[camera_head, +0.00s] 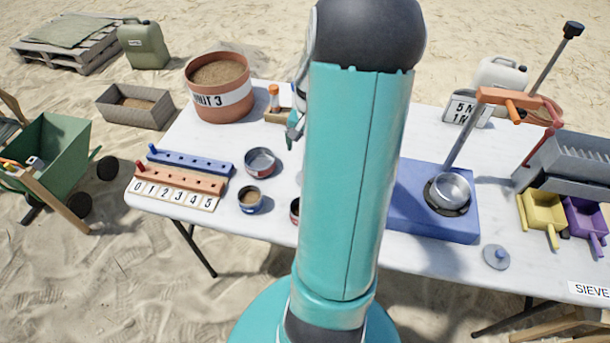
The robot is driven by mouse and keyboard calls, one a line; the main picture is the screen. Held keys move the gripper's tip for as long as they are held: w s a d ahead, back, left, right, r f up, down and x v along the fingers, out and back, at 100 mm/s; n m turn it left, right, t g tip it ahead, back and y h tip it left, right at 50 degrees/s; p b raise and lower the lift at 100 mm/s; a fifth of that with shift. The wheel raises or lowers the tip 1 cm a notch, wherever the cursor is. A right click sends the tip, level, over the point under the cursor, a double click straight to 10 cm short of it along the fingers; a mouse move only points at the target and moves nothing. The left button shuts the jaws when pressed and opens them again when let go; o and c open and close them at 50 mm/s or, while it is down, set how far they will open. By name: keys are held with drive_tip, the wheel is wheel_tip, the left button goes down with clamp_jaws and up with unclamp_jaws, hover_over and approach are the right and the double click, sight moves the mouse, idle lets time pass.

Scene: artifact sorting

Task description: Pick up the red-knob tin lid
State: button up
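I see no lid with a red knob; my teal arm covers the middle of the table and may hide it. A round grey lid with a bluish knob (496,257) lies on the table at the right front. An open tin (260,162) stands left of my arm. A blue-banded tin (250,200) with brownish contents stands in front of it. A third tin (295,211) is mostly hidden by my arm. Only a small part of my gripper (294,126) seems to show past the arm's left edge, near the wooden holder.
The numbered peg rack (178,180) is at the table's left. A terracotta pot (220,100) of sand stands behind it. A blue platform (430,222) with a metal pan (450,189) is right of my arm. Yellow (543,214) and purple (584,219) scoops sit at right.

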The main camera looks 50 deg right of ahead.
drive_tip(key=f, duration=1.2)
drive_tip(key=shift+w+a, duration=0.1)
drive_tip(key=shift+w, duration=0.1)
drive_tip(key=c, duration=1.1)
